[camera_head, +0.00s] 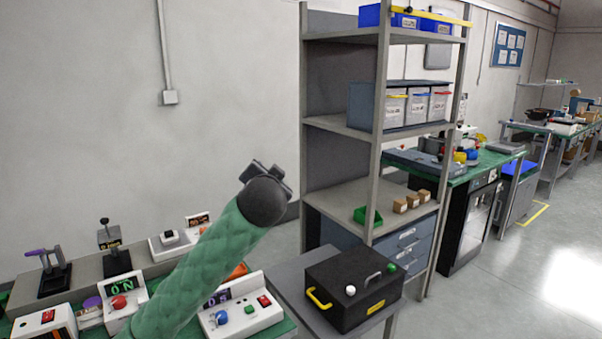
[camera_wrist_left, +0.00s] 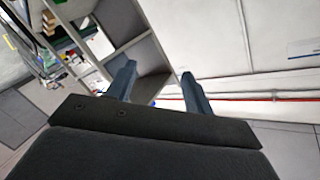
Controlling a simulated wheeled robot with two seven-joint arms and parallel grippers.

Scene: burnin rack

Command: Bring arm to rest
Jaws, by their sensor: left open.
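My left arm, in a green sleeve, rises from the bottom of the head view toward the middle. Its dark left gripper (camera_head: 266,178) is raised in front of the wall, left of the grey shelf rack (camera_head: 309,120). In the left wrist view the two fingers of the left gripper (camera_wrist_left: 158,88) stand apart with nothing between them. The shelf rack also shows tilted behind them in that view (camera_wrist_left: 140,50). My right gripper is in neither view.
Below the arm, a green-topped bench (camera_head: 275,329) carries several white control boxes, one of them with a blue knob (camera_head: 240,317). A black box with a yellow handle (camera_head: 355,290) stands right of it. The rack holds bins. Open floor (camera_head: 500,300) lies at right.

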